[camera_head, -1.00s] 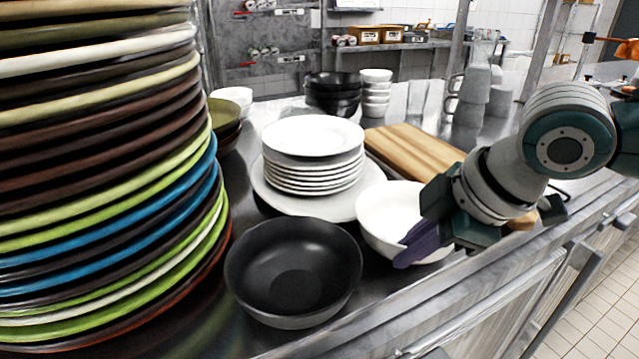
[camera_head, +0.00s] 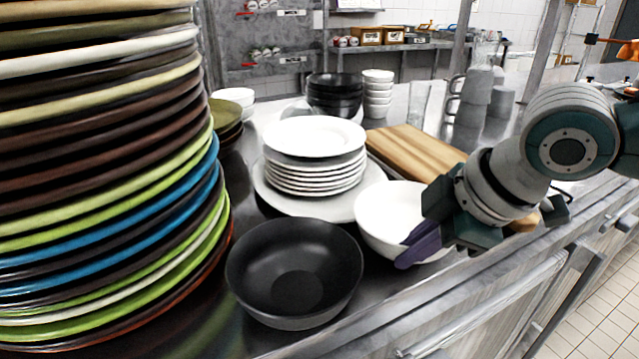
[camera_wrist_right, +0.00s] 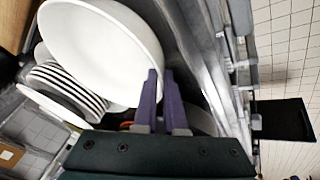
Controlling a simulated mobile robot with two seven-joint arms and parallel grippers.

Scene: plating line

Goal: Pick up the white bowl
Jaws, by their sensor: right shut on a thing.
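The white bowl (camera_head: 388,212) stands upright on the steel counter, right of the black bowl and in front of the plate stack. My right gripper (camera_head: 420,243) is at the bowl's near right side, with purple fingers. In the right wrist view the white bowl (camera_wrist_right: 100,48) fills the upper left, and the fingers of my right gripper (camera_wrist_right: 160,100) are closed on its rim wall. One finger hides part of the rim. I cannot see a gap between the bowl and the counter. My left gripper is not in view.
A black bowl (camera_head: 295,272) sits close on the left. White plates (camera_head: 313,137) stand behind, with a wooden board (camera_head: 415,150) to the right. A tall stack of coloured plates (camera_head: 100,190) fills the left. The counter's front edge (camera_head: 440,290) runs close by.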

